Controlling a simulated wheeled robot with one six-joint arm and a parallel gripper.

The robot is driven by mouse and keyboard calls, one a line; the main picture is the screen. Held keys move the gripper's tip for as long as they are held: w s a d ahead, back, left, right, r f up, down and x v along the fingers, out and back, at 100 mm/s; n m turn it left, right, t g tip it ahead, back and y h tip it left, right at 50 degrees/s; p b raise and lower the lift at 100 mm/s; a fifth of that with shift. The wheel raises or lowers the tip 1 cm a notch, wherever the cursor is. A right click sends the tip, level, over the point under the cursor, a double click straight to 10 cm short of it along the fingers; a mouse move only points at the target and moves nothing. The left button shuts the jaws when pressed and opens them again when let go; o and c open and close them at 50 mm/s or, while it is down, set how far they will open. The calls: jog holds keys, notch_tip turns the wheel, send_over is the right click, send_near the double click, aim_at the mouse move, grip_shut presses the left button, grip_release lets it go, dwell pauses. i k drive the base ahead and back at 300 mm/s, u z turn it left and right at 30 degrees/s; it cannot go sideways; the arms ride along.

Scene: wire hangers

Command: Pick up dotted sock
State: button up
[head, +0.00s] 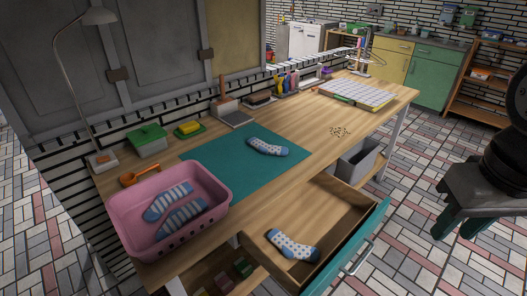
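A white-and-blue dotted sock (292,245) lies in the open drawer (325,222) below the tabletop. Another white-and-blue sock (267,147), which also looks dotted, lies on the teal mat (222,163) on the table. Two striped socks (168,201) lie in the pink basket (210,222) at the table's near left. My gripper (460,228) is at the right edge, over the floor, well apart from the socks. Its teal fingers point down and stand apart with nothing between them. Part of my arm is cut off by the frame edge.
The drawer's teal front (352,254) juts out from the table (330,160). A grey bin (358,160) stands under the table. A white gridded board (357,94) and small loose pieces (340,132) lie on the right half. Boxes and a brush line the back.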

aim_at(262, 147)
jog(key=u, duration=0.05)
jog(key=k, duration=0.55)
jog(key=u, duration=0.45)
jog(key=i, duration=1.35)
jog(key=z, duration=0.15)
